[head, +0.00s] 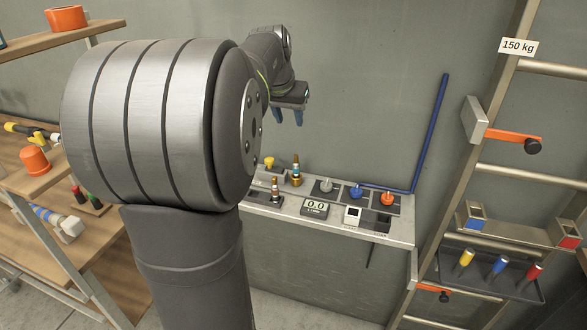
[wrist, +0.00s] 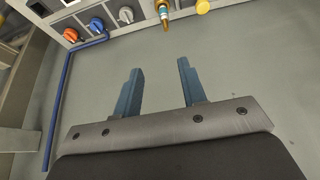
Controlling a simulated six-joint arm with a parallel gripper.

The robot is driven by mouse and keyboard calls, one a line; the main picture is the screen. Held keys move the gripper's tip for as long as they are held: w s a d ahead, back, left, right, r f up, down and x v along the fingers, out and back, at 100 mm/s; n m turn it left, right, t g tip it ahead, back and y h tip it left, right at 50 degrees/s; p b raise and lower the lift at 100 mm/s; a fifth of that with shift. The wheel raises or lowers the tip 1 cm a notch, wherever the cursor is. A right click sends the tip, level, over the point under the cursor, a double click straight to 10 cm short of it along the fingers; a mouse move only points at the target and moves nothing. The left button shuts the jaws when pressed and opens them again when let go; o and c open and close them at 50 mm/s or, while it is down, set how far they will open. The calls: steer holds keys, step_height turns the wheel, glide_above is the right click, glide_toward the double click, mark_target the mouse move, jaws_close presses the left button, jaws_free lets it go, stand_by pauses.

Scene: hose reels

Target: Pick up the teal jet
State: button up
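The jet that looks teal-banded (head: 296,171) stands upright on the grey bench at the back, its lower part brass and its top brownish. It also shows at the top of the wrist view (wrist: 164,14), partly cut off by the edge. My gripper (head: 288,118) hangs in the air above the bench, with its blue fingers apart and nothing between them. In the wrist view the two fingers of my gripper (wrist: 158,75) are widely spaced, and the jet is beyond them.
A yellow knob (head: 269,163) is to the left. Grey, blue and orange knobs (head: 387,198) line the bench's right. A blue pipe (head: 430,130) rises there. A ladder frame (head: 483,150) stands farther right, shelves (head: 50,42) left.

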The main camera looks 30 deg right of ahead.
steer(key=s+d+f+t+h, duration=0.2)
steer(key=d+f+h, duration=0.1)
steer(key=d+f, duration=0.25)
steer(key=n+t+y, duration=0.2)
steer(key=n+t, duration=0.3)
steer(key=t, duration=0.3)
glide_toward(296, 159)
steer(key=x, duration=1.2)
steer(key=shift+w+d, duration=0.15)
steer(key=shift+d, duration=0.05)
jaws_close()
